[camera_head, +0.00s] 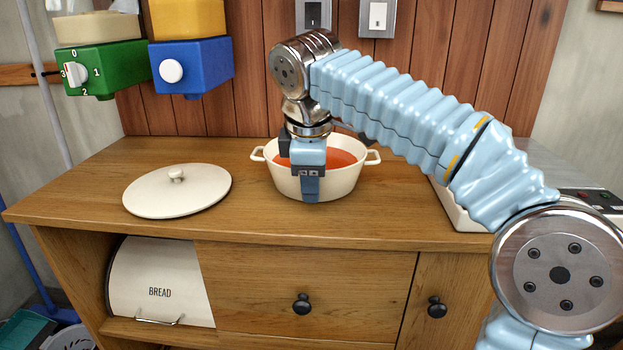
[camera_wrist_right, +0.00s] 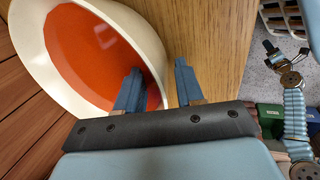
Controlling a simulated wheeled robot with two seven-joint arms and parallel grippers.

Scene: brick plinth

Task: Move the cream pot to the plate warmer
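The cream pot (camera_head: 322,185), two-handled and full of red-orange soup, stands upright on the wooden cabinet. My right gripper (camera_head: 310,190) points down at its front rim. In the right wrist view the pot (camera_wrist_right: 150,38) fills the upper left. There my right gripper (camera_wrist_right: 158,88) is open, one finger over the soup inside and one outside, with the rim between; wood shows in the gap. What looks like the plate warmer (camera_head: 456,208) is at the right, partly hidden by my arm. My left gripper (camera_wrist_right: 271,48) seems to show small at the right; its fingers are unclear.
A cream lid (camera_head: 178,193) lies left of the pot. A green box (camera_head: 103,68) and a blue box (camera_head: 192,66) hang above the cabinet's left. A bread bin (camera_head: 158,280) sits below. The cabinet top (camera_head: 400,215) is bare between pot and warmer.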

